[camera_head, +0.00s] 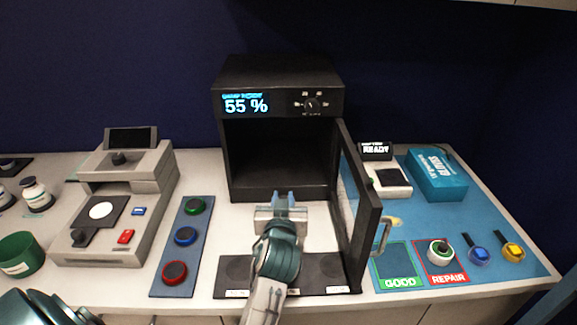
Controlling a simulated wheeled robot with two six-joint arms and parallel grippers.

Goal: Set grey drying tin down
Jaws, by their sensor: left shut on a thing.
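My left gripper (283,199) is at the open front of the black drying cabinet (225,170), its fingers pointing toward the opening. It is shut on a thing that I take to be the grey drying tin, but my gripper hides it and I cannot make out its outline. The cabinet's door (366,215) stands open to the right of my gripper, and its display reads 55 %. A dark mat (318,272) with labelled round places lies below, partly covered by my left arm. My right gripper is not in view.
A blue strip (175,248) with green, blue and red knobs lies left of my arm, beside a grey machine (100,240). At right are a blue box (436,172), a GOOD field (398,262) and a REPAIR field (440,274). The open door's handle (384,236) juts right.

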